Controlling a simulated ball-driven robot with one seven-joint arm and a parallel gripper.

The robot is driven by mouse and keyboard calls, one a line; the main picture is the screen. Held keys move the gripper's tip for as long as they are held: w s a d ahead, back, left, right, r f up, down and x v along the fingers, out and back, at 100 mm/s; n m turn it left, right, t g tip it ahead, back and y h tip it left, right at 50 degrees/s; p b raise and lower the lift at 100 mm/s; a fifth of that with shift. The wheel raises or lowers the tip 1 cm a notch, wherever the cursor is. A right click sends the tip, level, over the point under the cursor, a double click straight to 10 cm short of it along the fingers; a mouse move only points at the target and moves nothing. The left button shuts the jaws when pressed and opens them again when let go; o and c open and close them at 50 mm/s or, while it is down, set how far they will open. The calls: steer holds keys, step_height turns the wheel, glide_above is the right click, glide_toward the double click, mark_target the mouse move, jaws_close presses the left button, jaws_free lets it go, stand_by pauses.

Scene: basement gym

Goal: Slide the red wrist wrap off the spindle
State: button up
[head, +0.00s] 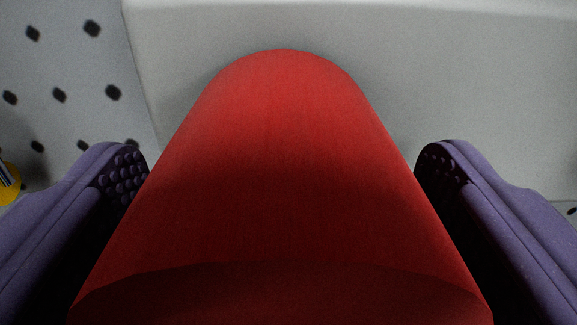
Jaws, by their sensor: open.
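The red wrist wrap (280,170) fills the middle of the head view, very close to the camera. It looks like a rounded roll that narrows toward its far end, with a curved edge across its near part. My gripper (282,172) is open, with one purple finger on each side of the wrap. The studded inner pads face the wrap. I cannot tell whether either finger touches it. The spindle is not visible; the wrap may hide it.
A pale grey panel (470,90) lies behind the far end of the wrap. A perforated white board (60,60) with dark holes is at the left. Part of a yellow object (8,185) shows at the left edge, beyond the left finger.

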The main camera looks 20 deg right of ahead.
steer(key=c, duration=1.3)
steer(key=shift+o, duration=0.2)
steer(key=p+v, duration=0.1)
steer(key=v, duration=0.8)
steer(key=shift+s, duration=0.4)
steer(key=shift+a, duration=0.15)
